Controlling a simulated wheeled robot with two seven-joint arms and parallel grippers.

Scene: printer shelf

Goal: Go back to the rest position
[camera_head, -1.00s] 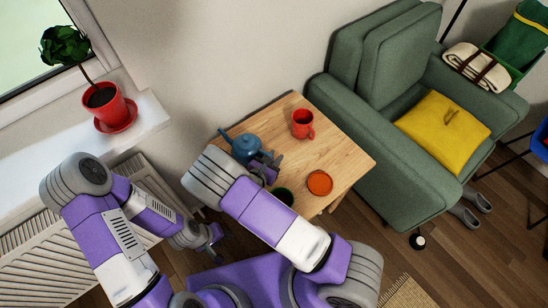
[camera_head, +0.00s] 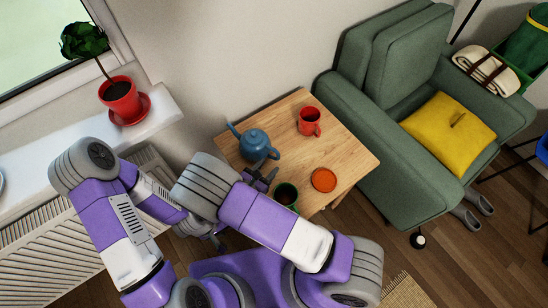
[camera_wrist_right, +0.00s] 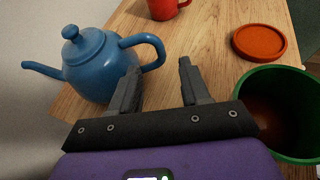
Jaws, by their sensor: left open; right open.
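My right gripper (camera_head: 262,176) is open and empty, near the front edge of the small table. In the right wrist view its two fingers (camera_wrist_right: 158,85) are apart, with the blue teapot (camera_wrist_right: 92,62) just left of them. The left finger overlaps the teapot's handle side in that view; I cannot tell whether they touch. In the head view the teapot (camera_head: 256,145) stands upright on the table beyond the gripper. My left gripper (camera_head: 217,240) hangs low at the left of the table, open, nothing seen in it.
On the wooden table (camera_head: 345,150) stand a red mug (camera_head: 309,121), an orange disc (camera_head: 323,180) and a green cup with brown contents (camera_head: 286,194), close to my right arm. A green armchair (camera_head: 380,125) is to the right; a radiator (camera_head: 40,255) and potted plant (camera_head: 121,98) are left.

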